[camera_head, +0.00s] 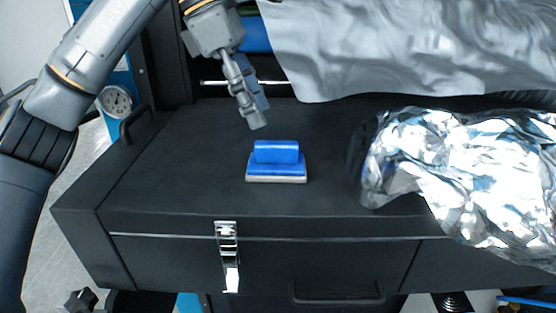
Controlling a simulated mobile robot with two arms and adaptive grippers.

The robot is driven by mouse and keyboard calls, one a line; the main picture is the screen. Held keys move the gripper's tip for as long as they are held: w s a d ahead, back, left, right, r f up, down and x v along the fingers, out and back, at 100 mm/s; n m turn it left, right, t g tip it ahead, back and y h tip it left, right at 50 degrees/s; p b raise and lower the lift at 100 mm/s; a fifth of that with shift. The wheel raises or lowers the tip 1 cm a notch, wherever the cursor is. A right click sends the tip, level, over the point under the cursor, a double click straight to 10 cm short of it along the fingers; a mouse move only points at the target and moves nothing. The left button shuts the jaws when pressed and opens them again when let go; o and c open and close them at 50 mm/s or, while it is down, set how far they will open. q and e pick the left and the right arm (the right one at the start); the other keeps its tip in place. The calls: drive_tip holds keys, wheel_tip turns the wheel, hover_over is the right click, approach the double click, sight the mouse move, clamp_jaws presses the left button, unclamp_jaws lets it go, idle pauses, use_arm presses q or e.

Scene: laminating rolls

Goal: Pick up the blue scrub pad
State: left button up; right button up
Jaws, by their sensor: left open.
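The blue scrub pad (277,163) lies on the black chest top, its raised blue block handle upward and a pale layer along its bottom edge. My left gripper (257,118) comes in from the upper left and is open and empty. Its fingertips show just above and slightly left of the pad in the picture, apart from it. One finger partly hides the other. My right gripper is not in the picture.
A crumpled silver foil roll (470,180) lies to the right of the pad. A grey sheet (410,45) hangs behind. The black chest top (160,185) is clear left of the pad. A metal latch (227,250) is on its front, and a round gauge (116,101) stands at the left.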

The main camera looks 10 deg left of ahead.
sight(276, 142)
use_arm(q)
drive_tip(key=shift+x, duration=1.2)
drive_tip(key=shift+w+d+f+p, duration=0.2)
drive_tip(key=shift+f+p, duration=0.15)
drive_tip(key=shift+f, duration=0.1)
drive_tip(key=p+x, duration=0.1)
drive_tip(key=x, duration=0.2)
drive_tip(key=shift+d+f+p, duration=0.2)
drive_tip(key=shift+f+p, duration=0.05)
drive_tip(key=shift+p, duration=0.1)
drive_tip(key=shift+w+d+f, duration=0.1)
drive_tip(key=shift+d+f, duration=0.1)
drive_tip(key=shift+f, duration=0.3)
clamp_jaws()
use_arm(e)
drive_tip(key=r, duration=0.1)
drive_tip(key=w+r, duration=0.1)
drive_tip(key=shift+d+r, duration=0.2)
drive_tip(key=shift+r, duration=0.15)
